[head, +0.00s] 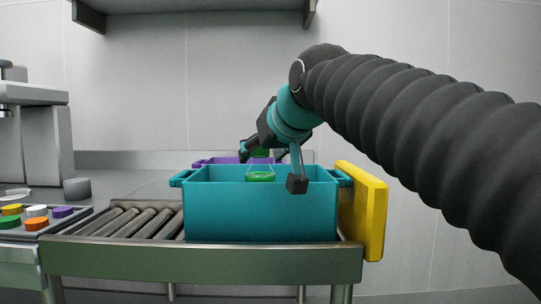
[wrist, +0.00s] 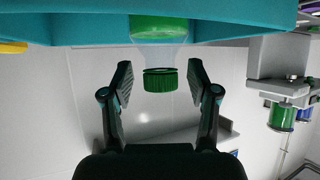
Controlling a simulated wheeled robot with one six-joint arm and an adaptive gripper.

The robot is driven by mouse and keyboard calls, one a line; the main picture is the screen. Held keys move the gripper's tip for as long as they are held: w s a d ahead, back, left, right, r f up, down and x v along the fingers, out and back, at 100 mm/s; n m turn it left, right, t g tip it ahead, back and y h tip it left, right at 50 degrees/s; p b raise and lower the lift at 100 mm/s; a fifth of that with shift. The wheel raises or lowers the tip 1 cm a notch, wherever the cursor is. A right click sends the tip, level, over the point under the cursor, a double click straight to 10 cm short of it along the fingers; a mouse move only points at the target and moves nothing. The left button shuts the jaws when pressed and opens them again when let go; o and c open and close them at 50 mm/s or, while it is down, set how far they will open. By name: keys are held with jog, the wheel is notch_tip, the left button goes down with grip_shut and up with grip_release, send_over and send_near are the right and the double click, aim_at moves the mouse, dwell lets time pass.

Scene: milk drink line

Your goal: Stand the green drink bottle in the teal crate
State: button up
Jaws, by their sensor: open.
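The green drink bottle (head: 260,177) shows upright inside the teal crate (head: 260,215) in the head view; the crate wall hides its lower part. In the wrist view the crate (wrist: 80,30) is at the top, and the bottle's green cap (wrist: 160,81), clear neck and green body (wrist: 158,25) extend from it. My gripper (head: 271,168) is above the crate. In the wrist view my gripper (wrist: 160,78) is open, with one finger on each side of the cap and a gap on both sides. The bottle's base is hidden.
The crate stands on a roller conveyor (head: 125,222), against a yellow end stop (head: 372,210). A purple crate (head: 214,161) is partly visible behind it. A tray of coloured caps (head: 35,224) and a grey machine (head: 45,130) are at left. A shelf (head: 200,6) hangs above.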

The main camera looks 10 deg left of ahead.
jog(key=v, duration=1)
jog(key=shift+s+d+r+p, duration=0.15)
jog(key=shift+s+d+p, duration=0.05)
jog(key=shift+p, duration=0.1)
jog(key=s+d+f+m+g+h, duration=0.1)
jog(key=s+d+f, duration=0.3)
jog(key=d+f, duration=0.4)
jog(key=s+d+f+m+g+h, duration=0.2)
jog(key=d+f, duration=0.6)
jog(key=f, duration=1.2)
jog(key=s+d+f+m+g+h, duration=0.1)
jog(key=s+d+f+m+h, duration=0.3)
jog(key=f, duration=1)
jog(key=s+d, duration=0.3)
jog(key=d, duration=0.2)
jog(key=shift+f, duration=0.3)
jog(key=shift+d+r, duration=0.1)
jog(key=shift+d, duration=0.05)
